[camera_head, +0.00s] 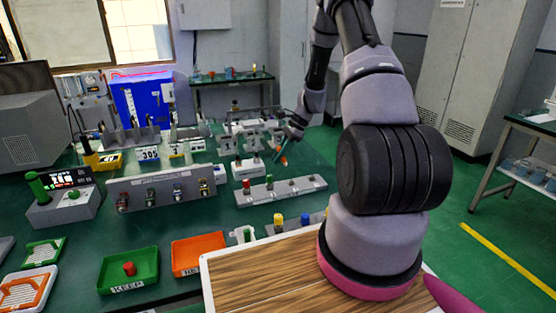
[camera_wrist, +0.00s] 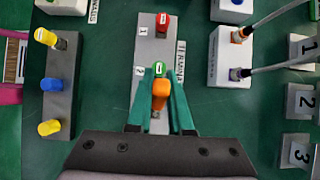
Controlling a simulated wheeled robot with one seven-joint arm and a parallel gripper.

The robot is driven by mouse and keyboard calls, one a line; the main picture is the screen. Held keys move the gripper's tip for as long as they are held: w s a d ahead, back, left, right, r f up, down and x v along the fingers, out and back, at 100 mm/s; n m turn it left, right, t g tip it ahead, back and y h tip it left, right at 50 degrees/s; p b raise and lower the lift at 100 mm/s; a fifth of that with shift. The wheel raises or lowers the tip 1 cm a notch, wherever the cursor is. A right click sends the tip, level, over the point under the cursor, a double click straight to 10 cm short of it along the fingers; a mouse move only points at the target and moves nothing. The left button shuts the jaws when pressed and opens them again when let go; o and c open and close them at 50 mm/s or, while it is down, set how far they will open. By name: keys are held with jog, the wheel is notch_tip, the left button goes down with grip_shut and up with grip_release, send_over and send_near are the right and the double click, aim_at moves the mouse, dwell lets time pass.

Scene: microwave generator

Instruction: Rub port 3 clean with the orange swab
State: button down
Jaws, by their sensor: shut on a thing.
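My gripper (camera_wrist: 160,78) has its green fingers closed around the orange swab (camera_wrist: 160,94), seen from above in the wrist view. The swab's tip is hidden. In the head view my gripper (camera_head: 281,150) is above the green bench, with the orange swab (camera_head: 284,161) just below it. Numbered blocks 1 (camera_wrist: 302,46), 2 (camera_wrist: 300,101) and 3 (camera_wrist: 297,154) stand at the right edge of the wrist view, apart from my gripper. I cannot tell for sure whether the block marked 3 is port 3.
Under my gripper is a grey terminal strip (camera_wrist: 153,52) with red (camera_wrist: 162,22) and green (camera_wrist: 157,70) caps. A grey block with yellow and blue pegs (camera_wrist: 46,84) stands left. Green (camera_head: 129,271) and orange (camera_head: 199,253) trays lie in front.

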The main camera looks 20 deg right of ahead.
jog(key=shift+r, duration=1.5)
jog(key=shift+d+f, duration=0.2)
jog(key=shift+f, duration=0.55)
jog(key=shift+d+f, duration=0.15)
jog(key=shift+f, duration=0.55)
